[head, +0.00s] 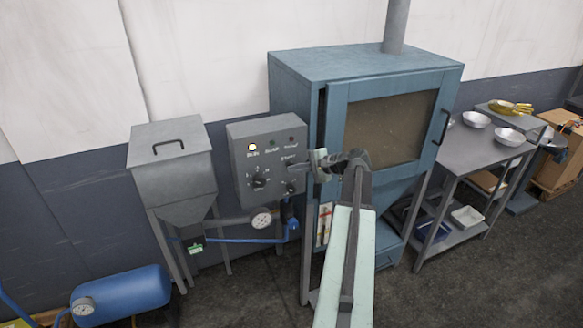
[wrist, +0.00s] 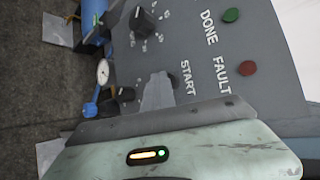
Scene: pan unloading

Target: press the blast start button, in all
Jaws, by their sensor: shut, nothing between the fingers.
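The grey control box (head: 267,165) hangs left of the blue blast cabinet. Its START label (wrist: 187,78) reads sideways in the wrist view. The start button is mostly hidden behind my gripper; only a dark edge (wrist: 172,79) shows beside the label. My gripper (head: 312,166) is shut and empty at the right side of the box face. In the wrist view its grey fingertips (wrist: 157,90) lie over the panel just beside START. I cannot tell whether they touch the button.
A large knob (head: 259,181) and a smaller knob (head: 290,188) sit low on the box. The blue cabinet (head: 365,65) stands close on the right, its door shut. A grey hopper (head: 172,170) and a gauge (head: 261,220) are left and below. A table with bowls (head: 476,120) is right.

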